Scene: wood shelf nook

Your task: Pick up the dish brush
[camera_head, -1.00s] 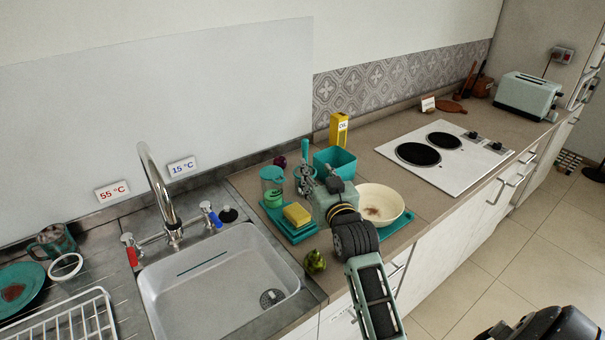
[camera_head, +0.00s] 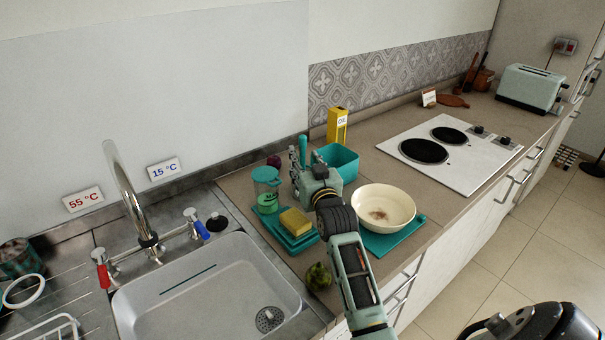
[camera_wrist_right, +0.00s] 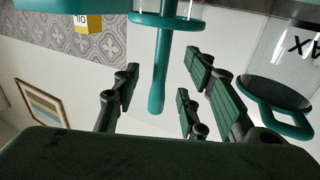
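The dish brush (camera_head: 303,145) shows as an upright teal handle behind my right gripper (camera_head: 298,167) on the counter, right of the sink. In the upside-down right wrist view, the brush handle (camera_wrist_right: 159,75) rises from a clear, teal-rimmed holder (camera_wrist_right: 178,20). The right gripper (camera_wrist_right: 156,92) is open there, with its fingers on either side of the handle and visible gaps to both sides. The brush head is hidden or too small to make out. My left gripper is not in view.
A clear jar with teal lid (camera_head: 267,186) stands just left of the gripper. A teal bin (camera_head: 342,162) and yellow oil box (camera_head: 337,126) stand behind. A yellow sponge (camera_head: 296,221), cream bowl (camera_head: 396,201) and green fruit (camera_head: 318,277) are near my forearm.

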